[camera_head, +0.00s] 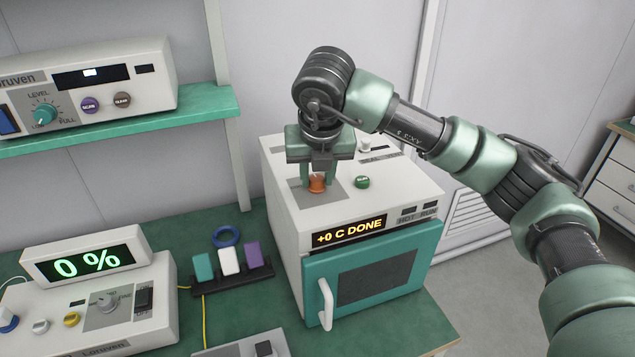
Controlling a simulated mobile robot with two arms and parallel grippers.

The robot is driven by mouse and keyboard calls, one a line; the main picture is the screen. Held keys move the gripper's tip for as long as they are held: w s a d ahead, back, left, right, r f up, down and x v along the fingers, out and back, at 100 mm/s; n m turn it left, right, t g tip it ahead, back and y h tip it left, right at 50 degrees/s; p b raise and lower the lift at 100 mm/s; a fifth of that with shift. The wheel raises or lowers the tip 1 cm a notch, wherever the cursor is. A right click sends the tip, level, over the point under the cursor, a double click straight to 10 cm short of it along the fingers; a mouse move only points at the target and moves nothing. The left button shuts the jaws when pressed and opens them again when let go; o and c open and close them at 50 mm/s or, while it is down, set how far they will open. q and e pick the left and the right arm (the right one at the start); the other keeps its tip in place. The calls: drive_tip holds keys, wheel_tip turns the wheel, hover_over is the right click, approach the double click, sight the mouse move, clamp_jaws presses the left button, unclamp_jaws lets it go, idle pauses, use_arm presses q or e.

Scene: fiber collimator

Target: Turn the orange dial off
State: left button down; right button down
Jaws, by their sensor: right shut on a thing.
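The orange dial (317,184) sits on the top of the white and teal oven-like box (285,211). My right gripper (318,178) points down over it, with its green fingers shut on the dial's sides. The fingers hide part of the dial, and I cannot make out a pointer mark on it. The display (349,233) on the box's front edge reads "+0 C DONE". My left gripper is not in view.
A green button (362,182) is close to the right of the dial, and a white knob (365,145) stands behind. A rack (232,278) with coloured blocks is left of the box. Another device (90,290) shows "0 %". A shelf (120,122) holds a further device.

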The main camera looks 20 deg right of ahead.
idle(0.3)
drive_tip(key=c, duration=1.1)
unclamp_jaws()
drive_tip(key=shift+o, duration=0.2)
drive_tip(key=shift+r, duration=0.1)
drive_tip(key=b+v, duration=0.2)
drive_tip(key=v, duration=0.5)
drive_tip(key=shift+r, duration=0.3)
